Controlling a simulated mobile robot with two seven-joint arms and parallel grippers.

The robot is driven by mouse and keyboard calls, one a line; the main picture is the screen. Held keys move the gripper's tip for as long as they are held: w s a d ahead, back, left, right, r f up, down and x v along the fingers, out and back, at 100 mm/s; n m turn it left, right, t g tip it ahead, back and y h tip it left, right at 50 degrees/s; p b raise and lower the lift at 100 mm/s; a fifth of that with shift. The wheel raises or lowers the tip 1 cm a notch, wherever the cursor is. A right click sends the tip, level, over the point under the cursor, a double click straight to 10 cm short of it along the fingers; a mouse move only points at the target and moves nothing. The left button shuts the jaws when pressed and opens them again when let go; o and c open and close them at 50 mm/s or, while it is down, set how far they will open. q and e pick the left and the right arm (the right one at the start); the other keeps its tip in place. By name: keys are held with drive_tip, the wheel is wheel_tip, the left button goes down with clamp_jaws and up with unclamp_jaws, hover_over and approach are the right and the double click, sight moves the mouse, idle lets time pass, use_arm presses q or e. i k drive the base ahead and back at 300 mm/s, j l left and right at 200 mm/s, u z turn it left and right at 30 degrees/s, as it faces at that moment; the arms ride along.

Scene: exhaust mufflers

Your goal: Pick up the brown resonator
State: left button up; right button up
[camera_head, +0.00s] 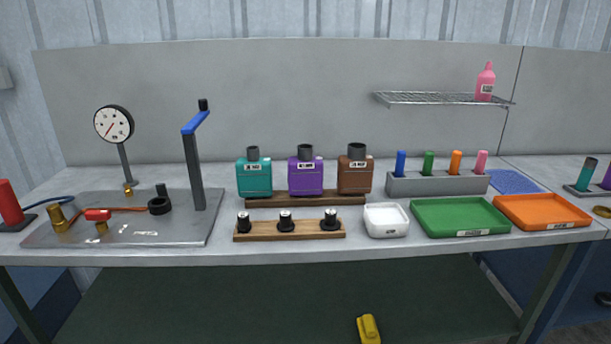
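The brown resonator (355,177) appears to be the brown box-shaped body with a dark round neck and a small white label. It stands upright at the right end of a wooden rack (290,201) in the middle of the bench, beside a similar purple one (305,180) and a teal one (254,180). Nothing covers its front. Neither of my grippers is in view.
In front stand a wooden strip (258,236) with black-capped parts, a white tray (387,231) and a green tray (440,230). A grey block (415,187) with coloured pegs is to the right. A tall post with a blue handle (194,126) rises left.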

sight(355, 169)
drive_tip(key=i+l, duration=0.3)
drive_tip(key=l, duration=0.2)
drive_tip(key=i+l+u, duration=0.15)
drive_tip(key=l, duration=0.15)
drive_tip(key=i+l+u, duration=0.2)
drive_tip(key=l, duration=0.15)
drive_tip(key=k, duration=0.1)
